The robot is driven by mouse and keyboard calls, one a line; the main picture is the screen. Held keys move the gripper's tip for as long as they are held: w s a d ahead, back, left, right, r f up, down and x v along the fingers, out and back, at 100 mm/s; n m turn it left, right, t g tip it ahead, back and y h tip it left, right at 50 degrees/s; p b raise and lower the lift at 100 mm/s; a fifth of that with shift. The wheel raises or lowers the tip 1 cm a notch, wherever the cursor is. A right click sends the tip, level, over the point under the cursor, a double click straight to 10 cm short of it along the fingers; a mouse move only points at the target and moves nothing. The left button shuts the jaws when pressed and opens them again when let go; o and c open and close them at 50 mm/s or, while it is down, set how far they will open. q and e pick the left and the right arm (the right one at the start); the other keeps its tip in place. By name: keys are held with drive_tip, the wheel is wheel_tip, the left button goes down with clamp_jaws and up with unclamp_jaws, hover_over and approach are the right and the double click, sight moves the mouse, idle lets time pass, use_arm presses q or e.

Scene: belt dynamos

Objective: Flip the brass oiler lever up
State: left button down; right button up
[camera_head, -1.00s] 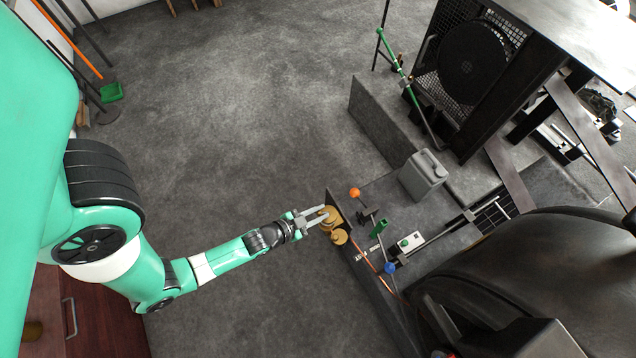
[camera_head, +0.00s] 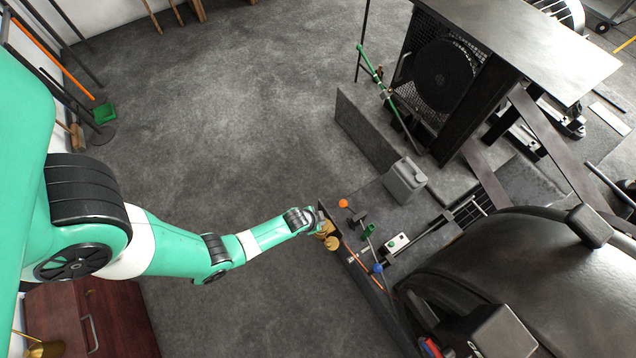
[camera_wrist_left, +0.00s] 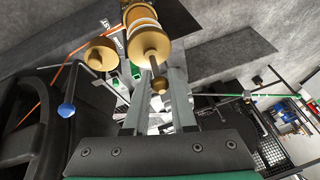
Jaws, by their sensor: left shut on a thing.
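The brass oiler (camera_head: 326,229) is mounted on a dark upright plate at the edge of the bench. In the left wrist view its body (camera_wrist_left: 149,43) is a stepped brass cylinder with a pale band. The brass oiler lever (camera_wrist_left: 155,67) is a short rod ending in a ball knob (camera_wrist_left: 159,85), pointing toward the wrist camera. My left gripper (camera_wrist_left: 160,75) is shut on the lever, one finger on each side. In the head view my left gripper (camera_head: 314,222) is at the oiler, its fingers mostly hidden by the wrist. My right gripper is not in view.
A round brass cap (camera_head: 333,243) sits beside the oiler. An orange ball knob (camera_head: 343,203), a green handle (camera_head: 368,231) and a blue ball knob (camera_head: 377,268) stand close by on the bench. Floor left of the bench is clear.

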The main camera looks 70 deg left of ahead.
use_arm(q)
drive_tip(key=shift+w+f+g, duration=0.1)
drive_tip(key=shift+g, duration=0.4)
drive_tip(key=c, duration=0.7)
unclamp_jaws()
drive_tip(key=shift+w+a, duration=0.1)
drive_tip(key=shift+c, duration=0.2)
drive_tip(key=p+v, duration=0.8)
drive_tip(key=v, duration=0.3)
drive_tip(key=shift+s+r, duration=0.2)
drive_tip(key=shift+r, duration=0.1)
